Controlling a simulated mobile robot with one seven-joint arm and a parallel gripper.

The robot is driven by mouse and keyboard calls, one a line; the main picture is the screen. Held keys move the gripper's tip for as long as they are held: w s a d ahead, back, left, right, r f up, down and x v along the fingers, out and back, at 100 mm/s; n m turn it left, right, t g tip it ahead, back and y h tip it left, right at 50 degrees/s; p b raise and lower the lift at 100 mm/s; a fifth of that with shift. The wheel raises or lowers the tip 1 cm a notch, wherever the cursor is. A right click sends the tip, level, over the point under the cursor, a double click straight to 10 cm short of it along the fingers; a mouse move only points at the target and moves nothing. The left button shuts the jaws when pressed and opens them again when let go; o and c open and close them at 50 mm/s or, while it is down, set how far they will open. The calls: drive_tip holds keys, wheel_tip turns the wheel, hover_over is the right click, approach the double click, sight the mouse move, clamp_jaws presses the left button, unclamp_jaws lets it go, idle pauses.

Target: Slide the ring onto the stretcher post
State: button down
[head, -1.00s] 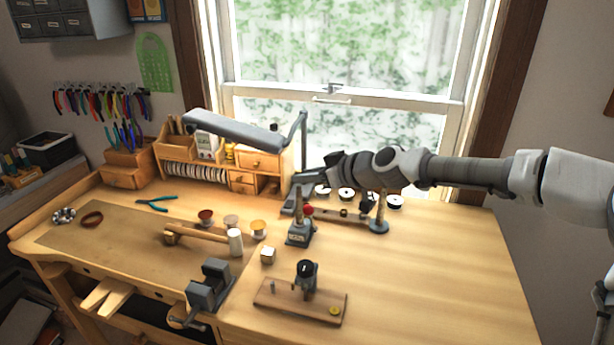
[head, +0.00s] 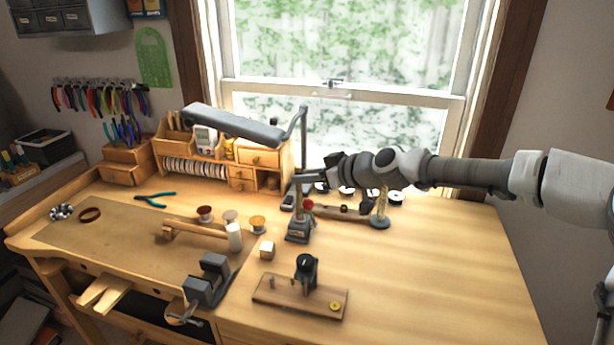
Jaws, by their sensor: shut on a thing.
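The ring stretcher (head: 299,230) is a small grey stand with a red knob (head: 308,204) on the bench, near the middle of the head view. Its thin upright post (head: 297,200) rises from the base. My gripper (head: 303,179) reaches in from the right, its fingers pointing left, close to the top of the post. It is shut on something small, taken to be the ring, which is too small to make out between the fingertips. I cannot tell whether the ring is around the post or above it.
A lamp (head: 235,125) with a jointed arm hangs behind and left of my gripper. The right bench top is clear.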

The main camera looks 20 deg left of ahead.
drive_tip(key=shift+f+b, duration=0.7)
drive_tip(key=shift+f, duration=0.05)
drive_tip(key=c, duration=0.6)
unclamp_jaws()
drive_tip(key=shift+o, duration=0.2)
drive_tip(key=v, duration=1.7)
drive_tip(key=shift+d, duration=0.2)
drive_tip(key=shift+r, duration=0.1)
